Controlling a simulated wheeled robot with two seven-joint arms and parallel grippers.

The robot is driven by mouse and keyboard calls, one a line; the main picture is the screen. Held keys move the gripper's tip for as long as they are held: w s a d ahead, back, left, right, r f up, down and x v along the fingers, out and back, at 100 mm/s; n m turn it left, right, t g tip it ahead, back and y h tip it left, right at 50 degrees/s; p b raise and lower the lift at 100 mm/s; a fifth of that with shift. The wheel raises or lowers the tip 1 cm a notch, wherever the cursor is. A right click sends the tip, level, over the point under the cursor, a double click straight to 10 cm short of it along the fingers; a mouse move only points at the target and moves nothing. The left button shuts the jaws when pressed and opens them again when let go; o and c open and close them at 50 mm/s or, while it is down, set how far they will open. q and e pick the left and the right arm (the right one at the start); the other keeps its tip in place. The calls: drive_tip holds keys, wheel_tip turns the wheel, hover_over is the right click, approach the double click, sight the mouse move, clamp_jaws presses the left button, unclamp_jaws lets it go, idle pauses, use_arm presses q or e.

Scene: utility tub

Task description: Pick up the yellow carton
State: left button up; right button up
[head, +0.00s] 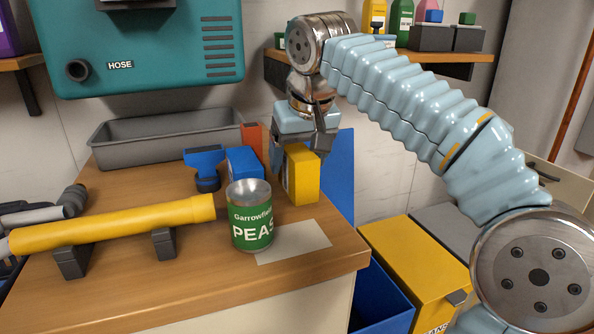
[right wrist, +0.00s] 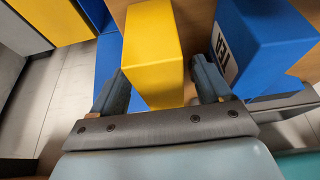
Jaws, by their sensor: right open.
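The yellow carton (head: 304,178) stands upright on the wooden counter, behind and right of the green peas can. My right gripper (head: 302,148) is over the carton's top from above, its jaws open. In the right wrist view, the yellow carton (right wrist: 152,45) lies between the two spread fingers (right wrist: 158,75). A small gap shows at the right finger; contact at the left finger is hard to tell. The carton's far side is hidden in the head view. My left gripper is not in view.
A blue box (head: 244,163) stands close left of the carton, with an orange box (head: 252,137) behind. The peas can (head: 250,222) stands in front. A blue panel (head: 340,175) rises to the right. A yellow pipe (head: 120,222) lies on holders at left.

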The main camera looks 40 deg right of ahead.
drive_tip(key=x, duration=0.2)
drive_tip(key=shift+f, duration=0.3)
drive_tip(key=c, duration=1)
drive_tip(key=shift+w+r, duration=0.1)
drive_tip(key=shift+r, duration=0.1)
drive_tip(key=shift+c, duration=0.2)
drive_tip(key=shift+r, duration=0.25)
wheel_tip(320, 180, up, 3)
drive_tip(key=shift+f, duration=0.1)
drive_tip(key=s+r, duration=0.2)
drive_tip(key=s+a+r, duration=0.1)
drive_tip(key=s+r, duration=0.1)
drive_tip(key=shift+a+r, duration=0.2)
drive_tip(key=shift+r, duration=0.1)
drive_tip(key=s+a+r, duration=0.3)
drive_tip(key=s+r, duration=0.1)
drive_tip(key=s, duration=0.5)
drive_tip(key=shift+s+r, duration=0.15)
drive_tip(key=shift+r, duration=0.25)
